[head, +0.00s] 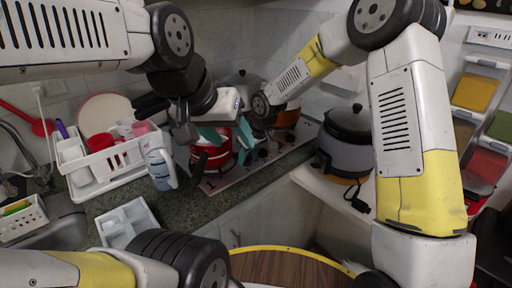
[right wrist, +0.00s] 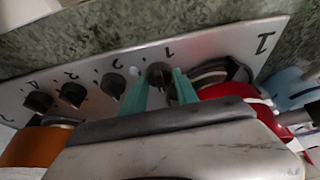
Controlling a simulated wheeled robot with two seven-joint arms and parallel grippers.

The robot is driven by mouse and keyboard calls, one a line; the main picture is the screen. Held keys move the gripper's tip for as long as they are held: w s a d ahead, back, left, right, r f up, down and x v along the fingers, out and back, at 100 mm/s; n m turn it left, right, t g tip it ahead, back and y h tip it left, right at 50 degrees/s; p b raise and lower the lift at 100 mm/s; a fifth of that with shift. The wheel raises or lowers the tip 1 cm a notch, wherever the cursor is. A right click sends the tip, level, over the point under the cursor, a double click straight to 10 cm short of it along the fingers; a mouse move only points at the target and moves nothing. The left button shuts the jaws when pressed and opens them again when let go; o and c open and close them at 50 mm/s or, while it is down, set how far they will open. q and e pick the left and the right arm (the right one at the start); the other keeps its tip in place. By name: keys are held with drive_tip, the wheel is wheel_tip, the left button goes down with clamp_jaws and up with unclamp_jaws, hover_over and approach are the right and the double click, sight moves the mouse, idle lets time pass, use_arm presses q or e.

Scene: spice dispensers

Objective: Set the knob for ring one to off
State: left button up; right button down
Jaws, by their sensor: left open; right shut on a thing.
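In the right wrist view, a row of black knobs runs along the pale hob panel (right wrist: 205,43). The knob marked 1 (right wrist: 158,75) sits between the teal fingers of my right gripper (right wrist: 160,92), which is shut on it. Its setting cannot be made out. In the head view, my right gripper (head: 244,148) is at the front edge of the hob, and the knob there is mostly hidden. My left gripper (head: 211,137) is open and empty near the red pot (head: 225,155), a little higher.
More knobs (right wrist: 72,95) lie to the left in the right wrist view. A light-blue bottle (head: 159,167) and a white dish rack (head: 115,158) stand left of the hob. A rice cooker (head: 347,150) stands on the right.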

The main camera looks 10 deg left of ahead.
drive_tip(key=c, duration=1)
unclamp_jaws()
drive_tip(key=shift+o, duration=0.2)
drive_tip(key=v, duration=0.7)
drive_tip(key=shift+r, duration=0.35)
drive_tip(key=shift+s+d, duration=0.15)
drive_tip(key=shift+d, duration=0.05)
drive_tip(key=s+d+r+m+t+h, duration=0.1)
drive_tip(key=s+d+r+m, duration=0.15)
drive_tip(key=d+r, duration=0.45)
drive_tip(key=s+d+r+m+t+h, duration=0.15)
drive_tip(key=s+d+r, duration=0.3)
drive_tip(key=d, duration=0.45)
drive_tip(key=s+d+r+m, duration=0.2)
drive_tip(key=s+d+m, duration=0.1)
drive_tip(key=s+d, duration=0.3)
drive_tip(key=s+d+r+m+t+y, duration=0.1)
drive_tip(key=s+d+m, duration=0.2)
drive_tip(key=s+d, duration=0.3)
drive_tip(key=s, duration=0.3)
drive_tip(key=shift+s+r, duration=0.25)
drive_tip(key=shift+r, duration=0.15)
